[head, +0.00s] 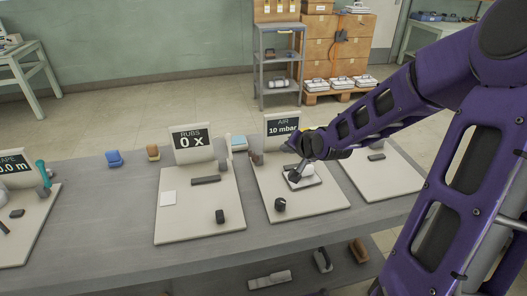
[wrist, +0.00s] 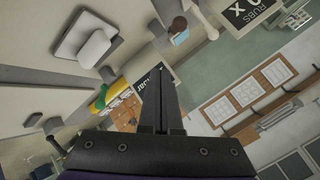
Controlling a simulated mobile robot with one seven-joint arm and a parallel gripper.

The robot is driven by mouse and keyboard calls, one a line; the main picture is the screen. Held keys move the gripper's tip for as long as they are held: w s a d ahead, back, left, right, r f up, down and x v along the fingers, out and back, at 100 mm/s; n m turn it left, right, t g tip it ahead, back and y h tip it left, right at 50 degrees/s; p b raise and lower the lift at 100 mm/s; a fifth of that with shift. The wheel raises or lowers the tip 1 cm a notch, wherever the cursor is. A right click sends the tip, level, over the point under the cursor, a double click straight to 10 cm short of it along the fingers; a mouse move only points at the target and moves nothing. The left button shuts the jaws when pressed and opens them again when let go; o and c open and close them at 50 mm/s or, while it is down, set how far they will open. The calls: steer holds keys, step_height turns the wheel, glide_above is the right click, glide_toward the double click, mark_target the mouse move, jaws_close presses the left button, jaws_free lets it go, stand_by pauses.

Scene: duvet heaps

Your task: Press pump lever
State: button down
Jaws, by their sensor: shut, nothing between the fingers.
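The AIR station is a pale board (head: 298,213) on the table, with an upright sign (head: 282,127) reading 10 mbar. No part is clearly identifiable as the pump lever; my arm hides some of the station.
A small black block (head: 280,204) stands at the board's front. To the left is the RUBS station sign (head: 191,141), reading 0 x, with its own board (head: 198,224). Another board (head: 378,178) lies at right. A grey shelf (head: 278,65) and boxes stand behind.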

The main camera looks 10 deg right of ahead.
mark_target(253, 156)
steer(key=r, duration=0.3)
steer(key=shift+w+a+r+y, duration=0.15)
steer(key=shift+w+a+y, duration=0.15)
steer(key=shift+w, duration=0.1)
steer(key=w+a+f+b, duration=0.4)
steer(key=w+f, duration=0.2)
steer(key=f, duration=0.2)
steer(key=shift+w+a+f+b, duration=0.15)
steer(key=shift+a+f+b, duration=0.1)
steer(key=shift+f+b, duration=0.1)
stand_by(0.6)
steer(key=shift+s+f, duration=0.25)
steer(key=shift+f, duration=0.05)
